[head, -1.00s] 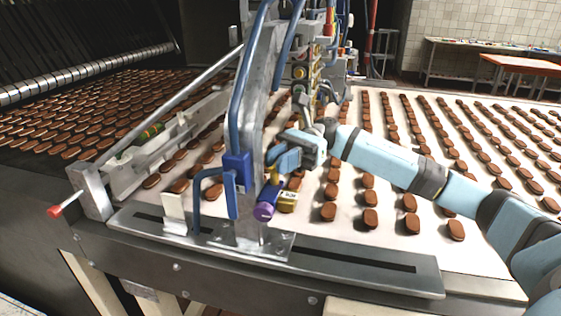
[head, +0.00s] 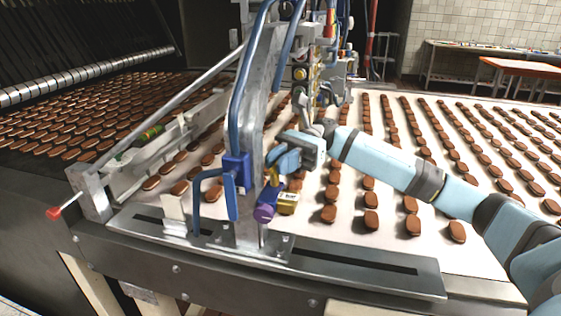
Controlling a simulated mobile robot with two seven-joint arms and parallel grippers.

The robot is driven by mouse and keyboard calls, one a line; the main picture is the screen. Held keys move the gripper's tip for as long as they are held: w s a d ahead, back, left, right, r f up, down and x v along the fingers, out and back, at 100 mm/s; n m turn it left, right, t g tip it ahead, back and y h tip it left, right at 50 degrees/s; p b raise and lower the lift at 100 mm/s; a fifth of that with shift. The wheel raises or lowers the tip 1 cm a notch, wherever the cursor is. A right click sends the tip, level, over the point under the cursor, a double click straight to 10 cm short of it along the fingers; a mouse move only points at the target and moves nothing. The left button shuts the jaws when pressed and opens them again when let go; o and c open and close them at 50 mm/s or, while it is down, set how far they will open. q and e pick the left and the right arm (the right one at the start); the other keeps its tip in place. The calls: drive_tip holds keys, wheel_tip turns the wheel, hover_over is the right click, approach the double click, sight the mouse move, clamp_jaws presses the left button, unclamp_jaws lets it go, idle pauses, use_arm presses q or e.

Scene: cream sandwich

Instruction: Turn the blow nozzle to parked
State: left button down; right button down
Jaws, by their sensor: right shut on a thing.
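The blow nozzle (head: 267,206) appears to be the purple cylinder low on the upright metal bracket, beside a yellow tag (head: 287,203). Its purple end points down toward the front of the machine. My right gripper (head: 274,172) comes in from the right and is shut on the upper part of the nozzle, where a bit of yellow shows. The fingers hide most of that part. The small print on the tag is too small to read. My left gripper is not in view.
A blue clamp (head: 236,170) and blue hose stand just left of the nozzle on the bracket (head: 258,110). A slotted metal rail (head: 350,258) runs along the front. Rows of brown biscuits lie on the white belt (head: 390,185) behind. A red-tipped lever (head: 54,213) sticks out left.

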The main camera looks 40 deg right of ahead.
drive_tip(key=shift+w+r, duration=0.1)
drive_tip(key=shift+r, duration=0.05)
idle(0.5)
drive_tip(key=c, duration=1.2)
unclamp_jaws()
drive_tip(key=shift+o, duration=0.6)
drive_tip(key=b+v, duration=0.1)
drive_tip(key=v, duration=1.2)
drive_tip(key=shift+d, duration=0.4)
drive_tip(key=shift+o, duration=0.2)
drive_tip(key=shift+w, duration=0.1)
